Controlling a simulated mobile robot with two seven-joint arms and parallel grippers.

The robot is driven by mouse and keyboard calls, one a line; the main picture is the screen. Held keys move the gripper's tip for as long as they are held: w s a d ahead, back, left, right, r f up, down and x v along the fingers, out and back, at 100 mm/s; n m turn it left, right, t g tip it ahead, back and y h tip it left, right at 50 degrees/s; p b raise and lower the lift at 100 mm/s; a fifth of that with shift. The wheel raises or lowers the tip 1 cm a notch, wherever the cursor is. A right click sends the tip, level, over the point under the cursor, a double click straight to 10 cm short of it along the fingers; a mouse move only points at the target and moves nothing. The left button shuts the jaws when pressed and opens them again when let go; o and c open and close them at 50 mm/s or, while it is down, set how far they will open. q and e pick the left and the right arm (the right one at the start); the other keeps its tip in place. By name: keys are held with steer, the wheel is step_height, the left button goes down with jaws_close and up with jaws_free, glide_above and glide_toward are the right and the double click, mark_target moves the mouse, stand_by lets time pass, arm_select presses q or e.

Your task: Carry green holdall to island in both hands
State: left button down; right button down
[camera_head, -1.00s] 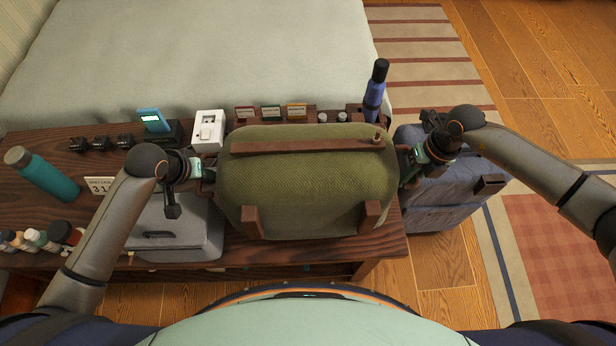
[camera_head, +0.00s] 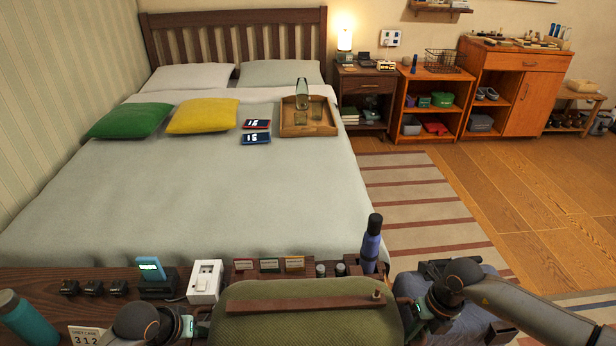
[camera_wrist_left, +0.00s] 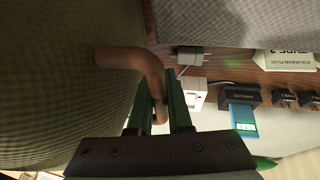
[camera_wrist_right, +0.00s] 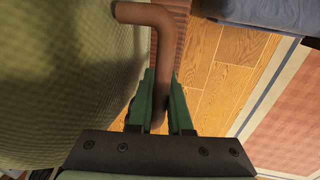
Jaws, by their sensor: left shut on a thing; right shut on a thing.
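The green holdall (camera_head: 300,325) is at the bottom middle of the head view, with a brown strap along its top; its lower part is cut off by the frame. My left gripper (camera_wrist_left: 160,115) is shut on the brown end handle (camera_wrist_left: 135,60) at the holdall's left end. My right gripper (camera_wrist_right: 160,110) is shut on the matching brown end handle (camera_wrist_right: 150,15) at its right end. The holdall is level between both grippers, over the dark wooden bench. I cannot tell whether its underside touches the bench. No island is clearly identifiable.
A bed (camera_head: 200,210) lies just beyond. Orange cabinets (camera_head: 515,85) line the far wall. Open wooden floor (camera_head: 480,190) is at the right.

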arm_select(q)
steer(key=shift+w+r, duration=0.2)
steer(key=shift+r, duration=0.2)
arm_select(e)
steer(key=shift+w+r, duration=0.2)
steer(key=shift+r, duration=0.15)
